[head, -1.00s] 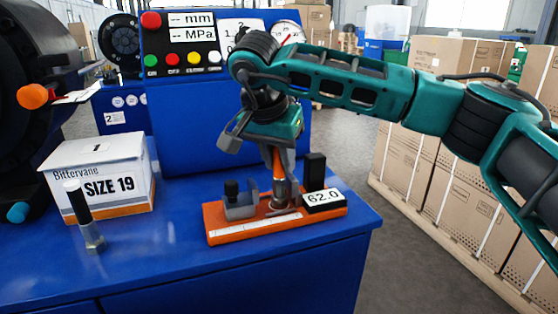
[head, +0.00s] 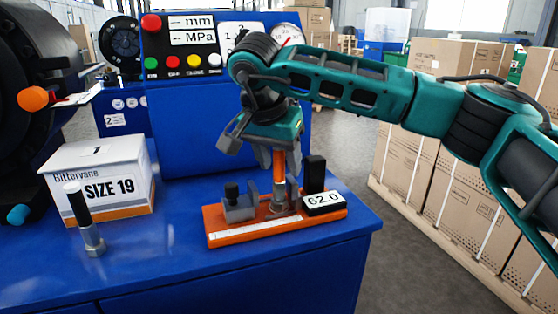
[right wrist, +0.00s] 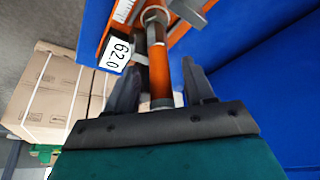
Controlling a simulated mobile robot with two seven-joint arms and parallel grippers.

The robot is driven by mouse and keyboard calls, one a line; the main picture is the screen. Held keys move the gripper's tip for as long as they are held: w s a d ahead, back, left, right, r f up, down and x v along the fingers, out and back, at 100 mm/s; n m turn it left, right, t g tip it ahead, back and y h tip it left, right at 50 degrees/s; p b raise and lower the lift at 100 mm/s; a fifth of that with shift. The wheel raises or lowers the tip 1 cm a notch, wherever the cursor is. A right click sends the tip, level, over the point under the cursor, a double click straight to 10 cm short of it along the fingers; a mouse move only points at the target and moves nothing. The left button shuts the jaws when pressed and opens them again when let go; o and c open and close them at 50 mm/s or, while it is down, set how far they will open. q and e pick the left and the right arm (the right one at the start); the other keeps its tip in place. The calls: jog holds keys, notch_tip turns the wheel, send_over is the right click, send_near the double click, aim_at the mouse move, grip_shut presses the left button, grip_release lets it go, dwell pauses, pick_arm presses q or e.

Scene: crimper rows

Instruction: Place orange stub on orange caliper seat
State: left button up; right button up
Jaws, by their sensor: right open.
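The orange stub (head: 280,170) stands upright with its metal foot on the orange caliper seat (head: 250,232), between the grey jaw (head: 239,207) and the black post with the "62.0" display (head: 323,201). My right gripper (head: 278,160) is open around the stub's upper part, from above. In the right wrist view the orange shaft (right wrist: 158,65) runs between the two spread fingers (right wrist: 160,80), with a gap to the right finger; I cannot tell whether the left finger touches. The exact contact under the metal foot is hard to see. My left gripper is out of view.
A black-handled stub (head: 85,220) stands on the blue bench (head: 150,255) at the left. Behind it is a white "SIZE 19" box (head: 98,180). A blue panel with buttons (head: 205,115) rises behind the caliper. The bench front between stub and caliper is clear.

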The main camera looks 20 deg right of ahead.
jog(key=p+v, duration=0.1)
jog(key=v, duration=1)
jog(key=shift+s+a+r+p, duration=0.15)
jog(key=shift+a+r+p, duration=0.05)
jog(key=shift+r+p, duration=0.2)
